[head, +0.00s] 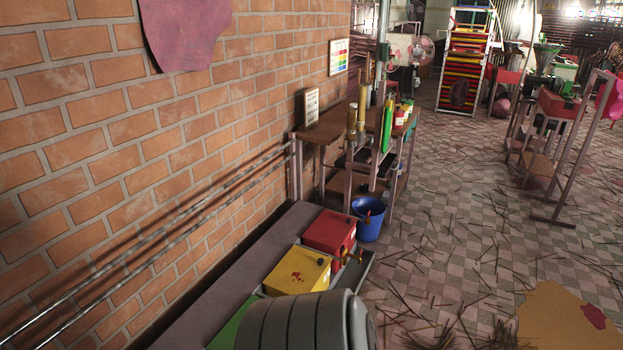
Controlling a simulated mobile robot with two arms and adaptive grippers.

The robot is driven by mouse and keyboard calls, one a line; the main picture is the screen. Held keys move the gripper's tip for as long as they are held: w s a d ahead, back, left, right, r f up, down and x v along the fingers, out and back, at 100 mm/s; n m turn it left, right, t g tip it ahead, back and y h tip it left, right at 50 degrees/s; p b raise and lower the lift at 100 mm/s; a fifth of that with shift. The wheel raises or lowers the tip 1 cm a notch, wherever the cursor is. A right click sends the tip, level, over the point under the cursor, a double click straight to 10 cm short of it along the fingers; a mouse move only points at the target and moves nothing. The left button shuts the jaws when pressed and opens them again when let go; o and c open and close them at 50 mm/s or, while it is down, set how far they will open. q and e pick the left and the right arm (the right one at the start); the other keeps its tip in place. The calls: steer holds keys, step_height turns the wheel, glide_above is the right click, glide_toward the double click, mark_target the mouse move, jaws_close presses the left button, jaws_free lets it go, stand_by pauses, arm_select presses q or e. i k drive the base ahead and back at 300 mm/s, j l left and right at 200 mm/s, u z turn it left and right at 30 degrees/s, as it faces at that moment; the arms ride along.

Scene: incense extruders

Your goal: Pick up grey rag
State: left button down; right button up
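I cannot make out a clearly grey rag in the head view. A dark, cloth-like patch (459,92) hangs on the front of the tall colourful rack at the back; its exact colour and nature are hard to tell. A mauve cloth-like piece (184,30) shows against the brick wall at upper left. A small dark red piece (594,316) lies on a tan patch on the floor at lower right. Neither of my grippers is in view.
A low bench (215,285) runs along the wall with red (329,231) and yellow (297,271) boxes. A blue bucket (369,218) stands beside a wooden worktable (326,125). Metal-framed stands (560,135) are at right. Thin sticks litter the tiled floor, otherwise mostly open.

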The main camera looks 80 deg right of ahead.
mark_target(385, 197)
steer(key=z, duration=3.3)
